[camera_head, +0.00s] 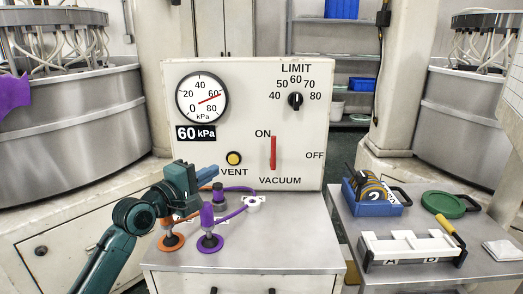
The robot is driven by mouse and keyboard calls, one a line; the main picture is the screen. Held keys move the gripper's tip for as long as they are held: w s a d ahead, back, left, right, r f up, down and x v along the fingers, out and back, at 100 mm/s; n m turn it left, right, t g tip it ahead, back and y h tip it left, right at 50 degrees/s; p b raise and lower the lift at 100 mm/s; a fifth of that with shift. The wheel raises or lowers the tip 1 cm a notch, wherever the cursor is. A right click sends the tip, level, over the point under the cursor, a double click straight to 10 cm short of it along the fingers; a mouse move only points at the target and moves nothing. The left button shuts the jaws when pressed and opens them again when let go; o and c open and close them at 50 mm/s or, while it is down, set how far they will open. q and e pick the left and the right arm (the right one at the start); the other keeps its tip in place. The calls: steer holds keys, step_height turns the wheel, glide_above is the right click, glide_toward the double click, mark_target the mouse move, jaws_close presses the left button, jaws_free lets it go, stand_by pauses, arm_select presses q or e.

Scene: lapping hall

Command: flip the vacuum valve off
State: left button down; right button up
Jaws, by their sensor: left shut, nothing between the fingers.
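The vacuum valve's red lever (273,153) stands upright on the white panel (220,146), pointing at the ON label above it. The OFF label is to its right, and VACUUM is printed below. The panel's gauge (202,97) has a red needle near 60, and the display (196,133) under it reads 60 kPa. My left gripper (213,173) is shut and empty, in front of the panel's lower left. It is left of and a little below the lever, apart from it in the picture. My right gripper is not in view.
A yellow VENT button (234,158) and a black LIMIT knob (295,99) are on the panel. Orange (171,241) and purple (210,242) suction cups with hoses stand on the cabinet top below my left gripper. A blue bin (372,198) and white rack (411,248) are on the right table.

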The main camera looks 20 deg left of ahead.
arm_select(q)
glide_toward(273, 150)
steer(key=w+a, duration=0.3)
steer(key=w, duration=0.2)
steer(key=d, duration=0.1)
steer(key=w+d, duration=0.2)
steer(key=shift+d+r+p, duration=0.3)
steer(key=shift+p, duration=0.05)
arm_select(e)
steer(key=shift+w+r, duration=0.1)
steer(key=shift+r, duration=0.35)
arm_select(q)
steer(key=shift+r, duration=0.1)
steer(key=shift+d+r+m+p, duration=0.1)
steer(key=shift+d+m+p, duration=0.1)
steer(key=shift+m+p, duration=0.1)
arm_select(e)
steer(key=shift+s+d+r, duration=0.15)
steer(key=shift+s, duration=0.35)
